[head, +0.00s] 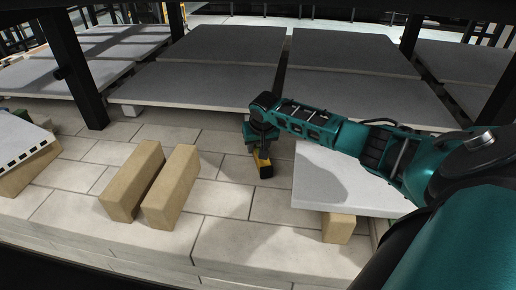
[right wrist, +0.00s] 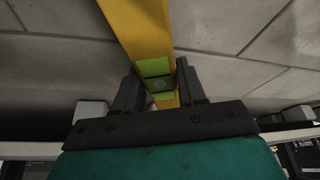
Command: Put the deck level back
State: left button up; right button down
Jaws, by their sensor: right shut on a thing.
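The deck level is a yellow bar with green vial windows and a dark end. In the head view the level (head: 263,159) is a short yellow piece under my right gripper (head: 259,146), low over the pale brick deck (head: 223,200). In the right wrist view the level (right wrist: 141,27) runs between the two fingers of the right gripper (right wrist: 162,90), which is shut on it. I cannot tell whether the level touches the deck. Much of it is hidden by the gripper in the head view. My left gripper is not in view.
Two tan brick props (head: 133,181) (head: 172,187) lie left of the gripper. A pale slab (head: 340,184) rests on a tan block (head: 338,227) at right, close to my arm. Large grey slabs (head: 222,83) lie behind. A dark post (head: 78,75) stands at left. Bare deck lies in front.

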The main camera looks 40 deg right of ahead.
jog(key=shift+r, duration=0.15)
jog(key=c, duration=1.1)
grip_release()
jog(key=shift+f, duration=0.2)
jog(key=o, duration=0.5)
jog(key=shift+c, duration=0.2)
jog(key=shift+r, duration=0.1)
